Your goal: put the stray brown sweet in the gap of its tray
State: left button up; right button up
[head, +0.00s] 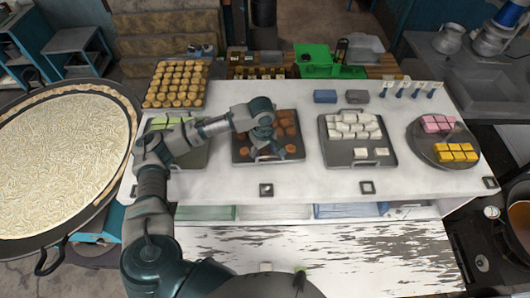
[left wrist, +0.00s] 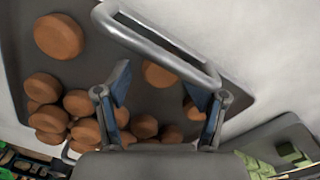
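My left gripper (head: 268,150) points down over the tray. In the left wrist view its fingers (left wrist: 157,92) are apart, with another brown sweet (left wrist: 159,74) showing between and below them. No contact shows, and nothing appears gripped. The arm hides part of the tray. My right gripper is not in view.
A metal tray handle (left wrist: 165,45) crosses close by the fingers. A tray of white sweets (head: 336,158) stands right, a green-sweet tray (head: 192,158) left, and a round pink-and-yellow tray (head: 424,147) far right. The white counter front (head: 315,180) is mostly clear.

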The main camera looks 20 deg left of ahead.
aim_at(263, 153)
pick_arm(q)
notch_tip(263, 153, up, 12)
jog(key=b, duration=0.1)
jog(key=shift+r, duration=0.2)
jog(key=shift+s+a, duration=0.15)
dwell(0.4)
